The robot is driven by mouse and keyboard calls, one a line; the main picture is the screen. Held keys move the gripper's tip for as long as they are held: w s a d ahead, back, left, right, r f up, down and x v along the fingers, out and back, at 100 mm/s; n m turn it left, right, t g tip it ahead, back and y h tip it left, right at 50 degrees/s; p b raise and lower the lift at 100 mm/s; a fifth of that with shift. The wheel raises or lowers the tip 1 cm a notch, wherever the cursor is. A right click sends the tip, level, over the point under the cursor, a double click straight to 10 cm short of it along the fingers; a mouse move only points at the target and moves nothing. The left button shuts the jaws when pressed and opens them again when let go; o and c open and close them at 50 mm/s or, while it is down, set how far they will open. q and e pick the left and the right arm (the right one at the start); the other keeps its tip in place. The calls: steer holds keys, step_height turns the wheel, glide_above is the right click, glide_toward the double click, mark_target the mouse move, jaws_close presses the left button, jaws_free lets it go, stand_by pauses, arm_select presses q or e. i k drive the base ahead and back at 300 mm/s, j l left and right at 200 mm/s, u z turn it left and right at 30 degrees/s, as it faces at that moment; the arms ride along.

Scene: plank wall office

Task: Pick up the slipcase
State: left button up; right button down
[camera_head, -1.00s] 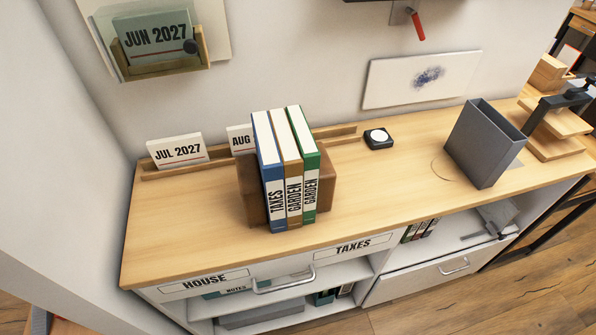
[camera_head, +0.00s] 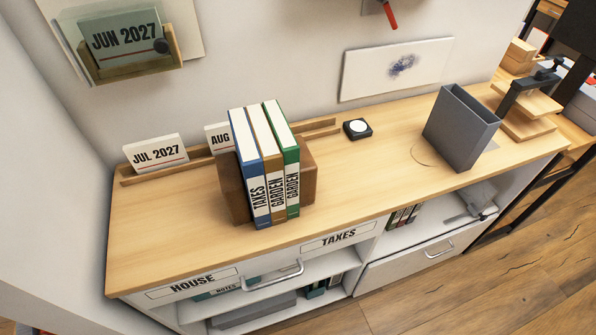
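A dark grey open-topped box, which looks like the slipcase (camera_head: 462,130), stands upright toward the right end of the wooden counter (camera_head: 370,180). Its open top faces up, and it looks empty as far as I can see. A thin circle is marked on the counter at its left. Neither of my grippers shows in the head view.
Three binders (camera_head: 264,165) stand between brown bookends on the counter. A small black device (camera_head: 357,129) sits behind, near the wall. A wooden press (camera_head: 528,105) stands just right of the slipcase. Cards reading JUL 2027 (camera_head: 156,153) and AUG stand in a rail.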

mark_target(459, 127)
steer(key=i+l, duration=0.1)
steer(key=l, duration=0.45)
steer(key=i+l, duration=0.1)
steer(key=l, duration=0.4)
steer(key=i+l+u, duration=0.1)
steer(key=l, duration=0.95)
steer(key=i+u, duration=0.05)
steer(key=i, duration=0.05)
